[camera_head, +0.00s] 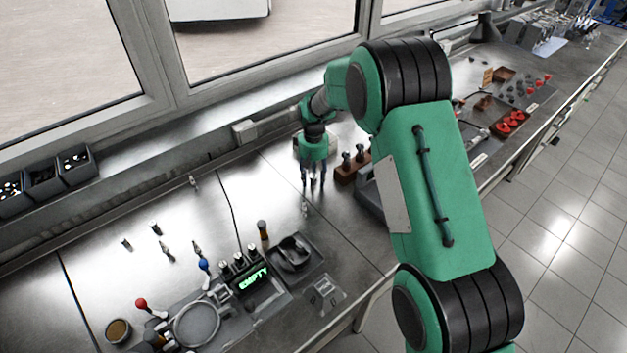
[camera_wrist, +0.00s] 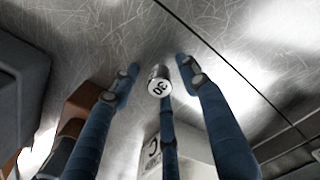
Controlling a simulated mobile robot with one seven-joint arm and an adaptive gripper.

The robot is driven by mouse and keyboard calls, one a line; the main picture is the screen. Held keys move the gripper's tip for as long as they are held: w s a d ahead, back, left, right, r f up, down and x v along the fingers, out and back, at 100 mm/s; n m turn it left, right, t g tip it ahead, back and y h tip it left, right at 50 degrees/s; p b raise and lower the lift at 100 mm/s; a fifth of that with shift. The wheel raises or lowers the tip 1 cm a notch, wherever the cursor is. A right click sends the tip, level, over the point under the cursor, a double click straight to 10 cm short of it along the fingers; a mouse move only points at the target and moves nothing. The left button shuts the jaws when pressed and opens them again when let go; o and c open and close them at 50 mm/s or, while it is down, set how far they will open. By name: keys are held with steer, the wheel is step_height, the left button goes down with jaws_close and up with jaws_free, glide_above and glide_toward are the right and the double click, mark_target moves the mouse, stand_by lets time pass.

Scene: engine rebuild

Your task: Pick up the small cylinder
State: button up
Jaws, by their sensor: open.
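A small metal cylinder (camera_wrist: 159,82) stands on the steel bench in the wrist view, its pale top face marked with dark characters that look like "30". My gripper (camera_wrist: 158,72) has its blue fingers spread around the cylinder, one on each side and one behind its lower edge in the picture. The fingers look apart from it, though contact with the middle finger cannot be told. In the head view my gripper (camera_head: 313,182) points down just above the bench, left of a brown block. The cylinder cannot be made out clearly there among the fingers.
A brown block (camera_head: 347,171) with upright metal parts stands close right of my gripper; it also shows in the wrist view (camera_wrist: 84,104). A pale box (camera_wrist: 152,152) is behind the fingers. A device with a green display (camera_head: 253,279) and several small metal parts lie left.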

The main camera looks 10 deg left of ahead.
mark_target(313, 175)
jaws_close()
steer(key=shift+r, duration=0.2)
stand_by(0.3)
steer(key=shift+r, duration=0.55)
step_height(313, 175, up, 2)
steer(key=shift+r+p, duration=0.2)
steer(key=shift+p, duration=0.25)
steer(key=s+d, duration=0.2)
steer(key=s, duration=0.3)
steer(key=s+d+p, duration=0.1)
steer(key=s, duration=0.4)
steer(key=s+d+r, duration=0.1)
steer(key=s+d, duration=0.1)
steer(key=s, duration=0.3)
steer(key=shift+d+r, duration=0.1)
steer(key=shift+d, duration=0.25)
